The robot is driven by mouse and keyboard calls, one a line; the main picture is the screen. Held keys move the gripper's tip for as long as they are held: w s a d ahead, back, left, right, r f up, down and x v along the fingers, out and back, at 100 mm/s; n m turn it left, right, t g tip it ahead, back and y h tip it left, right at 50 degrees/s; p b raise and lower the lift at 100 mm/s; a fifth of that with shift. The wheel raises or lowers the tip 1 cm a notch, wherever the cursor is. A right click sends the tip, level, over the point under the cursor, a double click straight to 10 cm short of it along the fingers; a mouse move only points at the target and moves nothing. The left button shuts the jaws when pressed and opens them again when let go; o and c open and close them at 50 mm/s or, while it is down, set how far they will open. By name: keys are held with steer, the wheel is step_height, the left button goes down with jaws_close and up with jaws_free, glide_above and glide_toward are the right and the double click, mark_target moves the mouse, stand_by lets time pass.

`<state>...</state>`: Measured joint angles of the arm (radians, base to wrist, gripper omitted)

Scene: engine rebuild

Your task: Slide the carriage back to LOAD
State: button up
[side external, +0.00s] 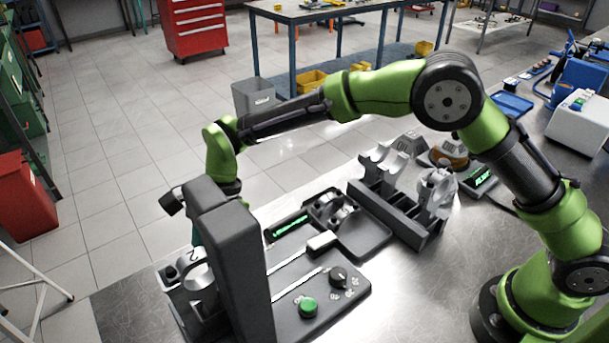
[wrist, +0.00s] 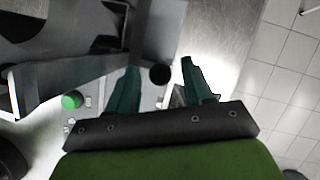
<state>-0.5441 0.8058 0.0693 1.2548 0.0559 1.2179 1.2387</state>
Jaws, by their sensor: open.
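A dark grey press-like fixture (side external: 235,260) stands at the front left of the bench in the side view. What looks like the carriage (side external: 180,295), grey with a metal ring part (side external: 197,275) and a black ball knob (side external: 170,272), sits at its left, partly hidden by the column. My gripper (side external: 196,236) points down there, mostly hidden behind the column. In the wrist view, my gripper (wrist: 160,66) has its teal fingers apart, with a round black knob (wrist: 160,74) between the tips. I cannot tell whether they touch it. LOAD lettering is not readable.
The fixture's base panel has a green button (side external: 308,307), a black dial (side external: 338,277) and pale rail lines. A dark rack (side external: 400,215) with metal parts stands to the right. The tall column is close beside my gripper. Tiled floor lies beyond the bench edge.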

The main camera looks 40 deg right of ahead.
steer(key=shift+c, duration=0.4)
jaws_close()
steer(key=shift+d, duration=0.15)
steer(key=d, duration=1.5)
steer(key=shift+d, duration=0.45)
steer(key=shift+c, duration=1.2)
jaws_free()
steer(key=o, duration=0.3)
steer(key=v, duration=1.7)
